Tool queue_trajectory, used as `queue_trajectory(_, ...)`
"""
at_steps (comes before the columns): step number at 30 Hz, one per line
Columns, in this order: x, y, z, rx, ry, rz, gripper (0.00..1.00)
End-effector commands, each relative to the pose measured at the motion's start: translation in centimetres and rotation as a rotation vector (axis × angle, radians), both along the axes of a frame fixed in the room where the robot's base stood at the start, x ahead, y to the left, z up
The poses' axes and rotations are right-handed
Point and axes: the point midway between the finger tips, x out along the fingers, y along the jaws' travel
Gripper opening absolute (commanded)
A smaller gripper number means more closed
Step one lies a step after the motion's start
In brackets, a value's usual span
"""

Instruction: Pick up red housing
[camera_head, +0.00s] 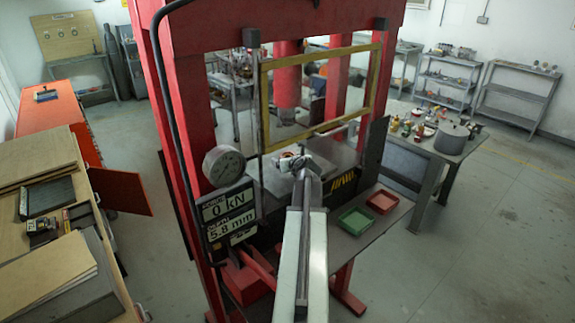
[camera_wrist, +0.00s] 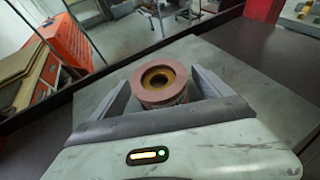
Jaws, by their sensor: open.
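The red housing (camera_wrist: 158,78) shows in the wrist view as a dull red, round, upright piece with a yellowish ring and a dark hole in its top. It stands on a grey plate (camera_wrist: 95,108). My gripper (camera_wrist: 161,70) is open, with one finger on each side of the housing. A narrow gap seems to show at each finger; contact cannot be told. In the head view my gripper (camera_head: 297,161) is over the press table, behind the yellow-framed guard area, and the housing is too small and covered to make out clearly.
The red press frame (camera_head: 182,150) and yellow guard frame (camera_head: 262,105) surround the work spot. A gauge (camera_head: 224,166) and display (camera_head: 229,215) are at left. A green tray (camera_head: 356,220) and red tray (camera_head: 382,201) lie at right. A side table (camera_head: 455,138) holds a pot and fittings.

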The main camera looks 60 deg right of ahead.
Motion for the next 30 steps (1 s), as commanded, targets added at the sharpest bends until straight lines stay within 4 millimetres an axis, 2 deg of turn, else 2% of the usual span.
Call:
queue_trajectory(1,0.0,0.0,0.1,0.0,0.0,0.0,0.88)
queue_trajectory(9,-0.1,0.0,0.0,0.0,0.0,0.0,0.13)
queue_trajectory(11,-0.1,0.0,0.0,0.0,0.0,0.0,0.0)
queue_trajectory(20,-0.1,0.0,0.2,0.0,-0.001,-0.001,0.0)
queue_trajectory(30,0.1,0.1,2.5,-0.001,-0.002,0.001,0.0)
